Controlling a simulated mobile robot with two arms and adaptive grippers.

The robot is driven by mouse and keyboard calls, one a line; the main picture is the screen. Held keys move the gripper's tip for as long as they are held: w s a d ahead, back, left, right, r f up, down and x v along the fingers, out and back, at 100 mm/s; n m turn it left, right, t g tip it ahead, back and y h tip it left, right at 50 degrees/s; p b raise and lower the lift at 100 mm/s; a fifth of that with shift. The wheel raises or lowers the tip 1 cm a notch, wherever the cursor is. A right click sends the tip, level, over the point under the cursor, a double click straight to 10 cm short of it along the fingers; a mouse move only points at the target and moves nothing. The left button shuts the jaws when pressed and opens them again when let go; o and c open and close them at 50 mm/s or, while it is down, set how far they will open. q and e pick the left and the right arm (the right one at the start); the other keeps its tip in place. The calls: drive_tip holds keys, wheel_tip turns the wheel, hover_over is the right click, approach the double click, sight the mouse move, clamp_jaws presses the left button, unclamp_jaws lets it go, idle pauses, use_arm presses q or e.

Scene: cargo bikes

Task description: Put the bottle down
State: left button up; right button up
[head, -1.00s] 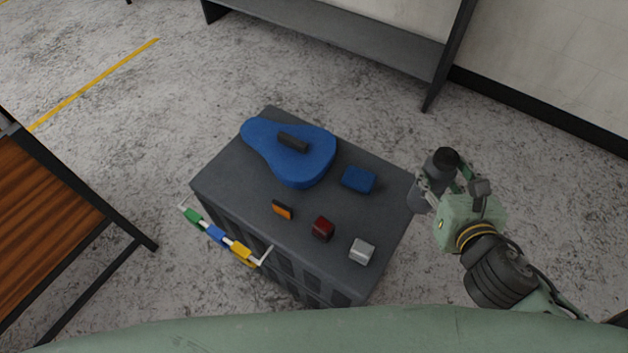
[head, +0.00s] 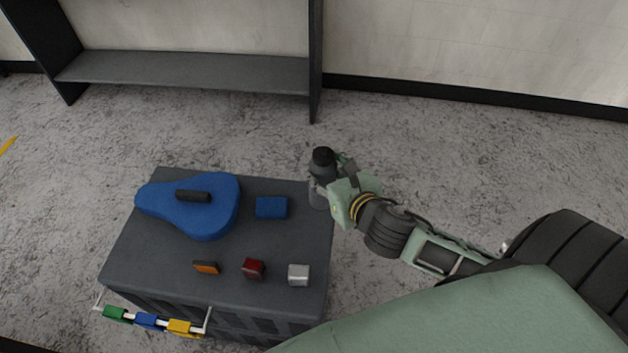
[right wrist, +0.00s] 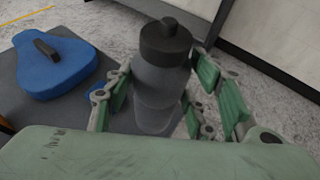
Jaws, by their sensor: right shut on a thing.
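A grey bottle (head: 319,170) with a black cap is held upright in my right gripper (head: 332,178). In the head view it is at the right edge of the dark grey crate top (head: 160,255). The bottle (right wrist: 160,85) fills the middle of the right wrist view, with green finger pads (right wrist: 150,95) on both sides of it. Whether the bottle's base touches anything cannot be told. My left gripper does not show.
The crate top carries a blue saddle (head: 205,215), a blue block (head: 271,207), an orange block (head: 206,267), a dark red block (head: 253,268) and a silver block (head: 299,275). A rail with coloured clips (head: 148,320) is at its front. A shelf (head: 190,72) stands behind.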

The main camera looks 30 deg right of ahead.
drive_tip(key=w+f, duration=0.1)
drive_tip(key=w+a+f, duration=0.1)
drive_tip(key=w, duration=0.1)
drive_tip(key=shift+w, duration=0.3)
wheel_tip(320, 180, down, 4)
drive_tip(key=shift+f+b, duration=0.15)
drive_tip(key=shift+b, duration=0.35)
drive_tip(key=o, duration=1.5)
drive_tip(key=shift+f, duration=0.1)
